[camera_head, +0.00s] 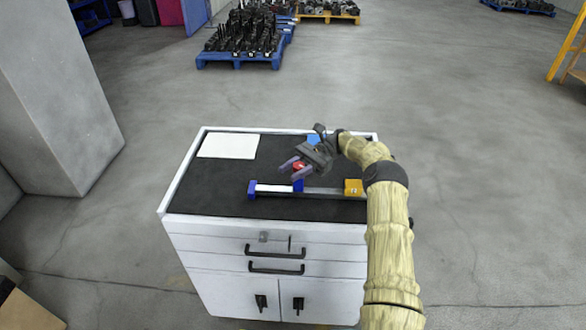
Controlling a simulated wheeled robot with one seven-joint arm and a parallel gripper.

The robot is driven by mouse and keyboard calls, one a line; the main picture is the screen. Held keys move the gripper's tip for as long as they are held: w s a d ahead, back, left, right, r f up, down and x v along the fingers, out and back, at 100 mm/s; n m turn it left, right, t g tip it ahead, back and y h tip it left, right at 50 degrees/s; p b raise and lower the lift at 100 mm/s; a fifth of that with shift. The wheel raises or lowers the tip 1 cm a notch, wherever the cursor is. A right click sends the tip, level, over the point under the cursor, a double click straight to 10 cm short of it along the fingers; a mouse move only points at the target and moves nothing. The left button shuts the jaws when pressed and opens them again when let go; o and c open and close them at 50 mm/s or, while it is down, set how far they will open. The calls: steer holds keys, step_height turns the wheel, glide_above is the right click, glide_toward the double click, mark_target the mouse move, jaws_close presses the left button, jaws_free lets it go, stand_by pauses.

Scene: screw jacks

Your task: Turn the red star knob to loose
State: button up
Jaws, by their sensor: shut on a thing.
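The red star knob (298,166) shows as a small red patch above the middle of the screw jack on the cabinet top. My gripper (292,165) reaches in from the right, and its two purple-grey fingers lie around the knob, shut on it. The fingers and gripper body hide much of the knob. The jack has a blue end block (252,189), a light bar (273,188), a blue middle block (298,185), a grey rail (324,191) and a yellow block (353,187) at the right. The knob's turn position cannot be told.
The white cabinet (210,229) has a dark top with a raised rim. A white sheet (228,145) lies at its back left. A grey pillar (60,95) stands at left. Loaded pallets (240,60) stand far behind, with open floor between.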

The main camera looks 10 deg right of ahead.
steer(key=o, duration=1)
steer(key=shift+r, duration=0.1)
step_height(320, 180, up, 10)
steer(key=shift+f, duration=0.1)
